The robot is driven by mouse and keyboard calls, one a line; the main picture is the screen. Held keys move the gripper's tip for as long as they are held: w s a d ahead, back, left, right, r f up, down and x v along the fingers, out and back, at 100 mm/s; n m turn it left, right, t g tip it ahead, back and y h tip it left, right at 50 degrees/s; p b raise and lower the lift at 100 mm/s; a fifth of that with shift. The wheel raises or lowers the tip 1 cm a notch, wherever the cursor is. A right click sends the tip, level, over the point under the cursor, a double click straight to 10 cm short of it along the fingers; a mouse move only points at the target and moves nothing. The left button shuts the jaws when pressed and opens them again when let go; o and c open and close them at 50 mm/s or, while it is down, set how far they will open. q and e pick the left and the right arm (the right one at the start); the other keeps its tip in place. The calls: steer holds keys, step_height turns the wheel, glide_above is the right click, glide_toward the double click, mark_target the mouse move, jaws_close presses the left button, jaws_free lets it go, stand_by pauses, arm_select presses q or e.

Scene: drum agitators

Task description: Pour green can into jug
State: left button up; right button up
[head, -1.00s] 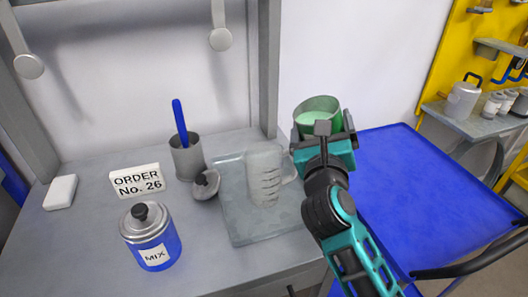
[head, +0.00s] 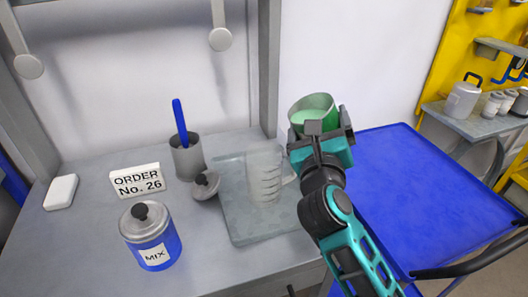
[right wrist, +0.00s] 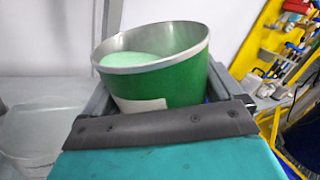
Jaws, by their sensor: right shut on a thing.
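The green can (head: 313,107) is open at the top and shows pale green contents. My right gripper (head: 322,128) is shut on it and holds it up, tilted a little to the left, to the upper right of the jug. In the right wrist view the green can (right wrist: 165,90) sits between the fingers with a pale label low on its side. The clear jug (head: 264,175) with dark measuring marks stands upright on a glassy square plate (head: 240,220). A blurred clear shape at the left of the right wrist view looks like the jug (right wrist: 35,135). My left gripper is not in view.
A blue MIX can (head: 155,250) with a grey lid stands front left. A grey cup (head: 187,158) with a blue stick, a loose lid (head: 205,185) and an order sign (head: 137,181) stand left of the jug. A blue cart top (head: 420,200) is at right.

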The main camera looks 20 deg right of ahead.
steer(key=shift+w+a+r+n+t, duration=0.15)
steer(key=shift+a+r+n+t, duration=0.4)
steer(key=shift+n, duration=0.55)
stand_by(0.9)
steer(key=shift+a, duration=0.15)
stand_by(0.4)
steer(key=shift+a+f+n+y+b, duration=0.2)
steer(key=shift+n+y+b, duration=0.15)
steer(key=shift+n, duration=0.65)
stand_by(1.0)
steer(key=shift+r+n, duration=0.25)
steer(key=shift+n, duration=0.15)
stand_by(0.9)
steer(key=shift+f, duration=0.1)
